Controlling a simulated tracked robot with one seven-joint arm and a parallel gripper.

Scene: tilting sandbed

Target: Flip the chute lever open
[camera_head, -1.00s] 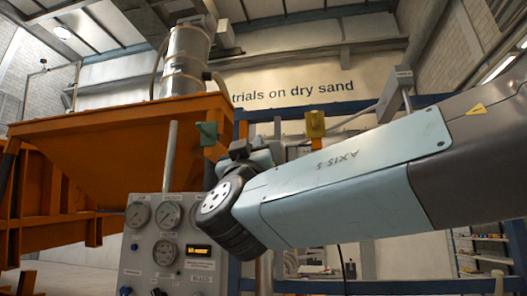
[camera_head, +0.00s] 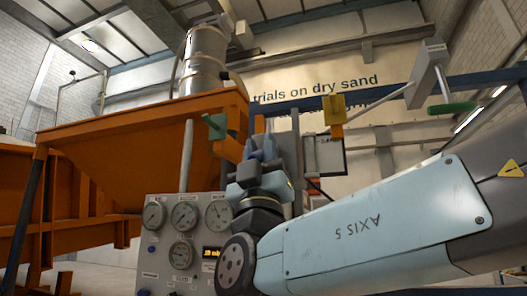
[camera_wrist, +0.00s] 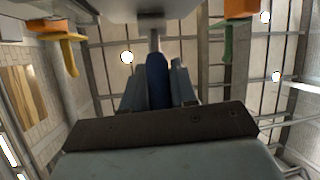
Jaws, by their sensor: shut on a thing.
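My gripper (camera_head: 262,150) points upward in front of the right end of the orange hopper. In the wrist view its two fingers (camera_wrist: 156,85) are shut on a blue handle (camera_wrist: 157,80), which hangs from a grey stem (camera_wrist: 155,42). The blue handle also shows as a small dark blue patch in the head view (camera_head: 270,148). A green handle (camera_head: 216,126) is just left of my gripper and a yellow handle (camera_head: 335,112) is to its right. I cannot read which lever is the chute's; the fingers hide part of the blue handle.
The orange hopper (camera_head: 130,135) fills the left, with a metal drum (camera_head: 203,60) above it. A gauge panel (camera_head: 185,235) stands below my gripper. Another green handle (camera_head: 452,107) hangs from a grey post at the right.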

